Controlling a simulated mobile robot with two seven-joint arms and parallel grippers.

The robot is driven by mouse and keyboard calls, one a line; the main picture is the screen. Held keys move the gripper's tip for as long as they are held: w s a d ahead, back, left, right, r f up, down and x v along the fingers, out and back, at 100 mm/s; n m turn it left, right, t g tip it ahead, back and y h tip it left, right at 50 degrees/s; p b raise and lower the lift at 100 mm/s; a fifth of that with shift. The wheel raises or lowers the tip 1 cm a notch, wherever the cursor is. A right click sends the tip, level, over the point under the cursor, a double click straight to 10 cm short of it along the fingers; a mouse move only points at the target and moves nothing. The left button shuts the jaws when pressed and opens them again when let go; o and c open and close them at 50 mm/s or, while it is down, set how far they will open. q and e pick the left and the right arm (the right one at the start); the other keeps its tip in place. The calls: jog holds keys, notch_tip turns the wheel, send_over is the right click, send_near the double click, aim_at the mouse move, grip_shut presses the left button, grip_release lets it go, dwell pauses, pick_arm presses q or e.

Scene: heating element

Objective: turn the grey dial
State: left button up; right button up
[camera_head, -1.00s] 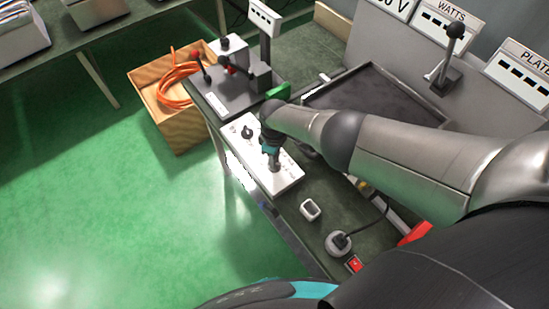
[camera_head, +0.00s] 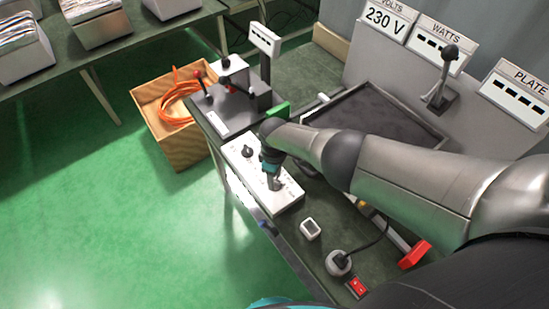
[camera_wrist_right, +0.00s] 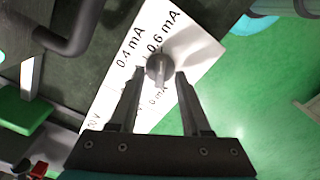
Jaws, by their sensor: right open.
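The grey dial (camera_wrist_right: 159,67) sits on a white panel (camera_wrist_right: 195,50) marked 0.4 mA and 0.6 mA in the right wrist view. Its raised grip bar runs roughly along the picture's vertical. My right gripper (camera_wrist_right: 160,76) is open, with one finger on each side of the dial and a visible gap on both sides. In the head view, my right gripper (camera_head: 273,183) points down at the white panel (camera_head: 290,195) and hides most of the dial. A darker knob (camera_head: 247,151) stands farther along this panel. My left gripper is not in view.
A black tray (camera_head: 375,125) and an upright lever (camera_head: 440,80) stand behind my right arm. A white socket (camera_head: 310,228), a round plug (camera_head: 338,263) and a red switch (camera_head: 357,287) lie nearer. A wooden box (camera_head: 180,145) with orange cable is on the floor.

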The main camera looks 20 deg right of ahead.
notch_tip(320, 180, up, 2)
jog(key=shift+r+p, duration=0.2)
jog(key=shift+p, duration=0.7)
jog(key=shift+r, duration=0.85)
notch_tip(320, 180, up, 10)
jog(key=shift+r, duration=0.2)
